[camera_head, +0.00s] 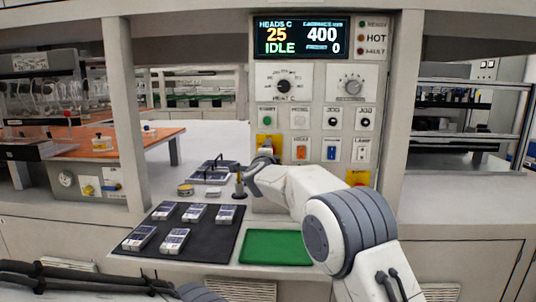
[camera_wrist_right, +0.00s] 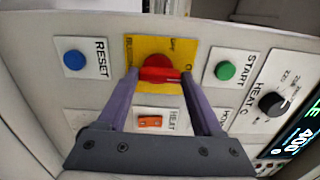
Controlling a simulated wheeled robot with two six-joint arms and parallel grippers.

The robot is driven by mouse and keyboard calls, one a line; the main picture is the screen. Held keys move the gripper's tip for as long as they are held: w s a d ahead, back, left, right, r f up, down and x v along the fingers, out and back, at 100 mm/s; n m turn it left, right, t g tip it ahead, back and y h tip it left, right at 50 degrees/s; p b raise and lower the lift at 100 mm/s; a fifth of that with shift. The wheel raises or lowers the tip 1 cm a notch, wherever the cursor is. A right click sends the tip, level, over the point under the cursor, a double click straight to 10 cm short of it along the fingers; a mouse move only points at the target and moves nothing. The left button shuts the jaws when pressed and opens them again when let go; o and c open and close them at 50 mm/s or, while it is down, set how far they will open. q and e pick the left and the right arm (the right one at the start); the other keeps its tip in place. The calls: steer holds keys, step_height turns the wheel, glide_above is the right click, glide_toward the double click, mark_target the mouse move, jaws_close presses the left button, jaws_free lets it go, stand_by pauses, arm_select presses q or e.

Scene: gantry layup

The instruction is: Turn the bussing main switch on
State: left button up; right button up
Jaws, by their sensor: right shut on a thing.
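The bussing main switch is a red rotary knob (camera_wrist_right: 160,62) on a yellow plate (camera_wrist_right: 146,45), seen in the right wrist view. Its handle lies across the picture between my right fingers. My right gripper (camera_wrist_right: 159,76) is shut on this handle, one finger at each end. In the head view my right gripper (camera_head: 262,162) reaches the panel at the yellow plate (camera_head: 264,141) and hides the knob. Lettering on the plate is partly covered. My left gripper is out of view; only dark parts of my left arm show at the lower left.
A blue RESET button (camera_wrist_right: 74,60), a green START button (camera_wrist_right: 225,70) and an orange HEAT rocker (camera_wrist_right: 150,121) surround the switch. The display (camera_head: 302,38) reads 25, IDLE, 400 and 0. Below are a black mat (camera_head: 190,244) with several packs and a green mat (camera_head: 274,247).

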steer(key=o, duration=1.4)
steer(key=shift+c, duration=0.2)
steer(key=s+b, duration=0.3)
steer(key=s, duration=0.7)
steer(key=shift+s+a, duration=0.25)
steer(key=shift+a, duration=0.05)
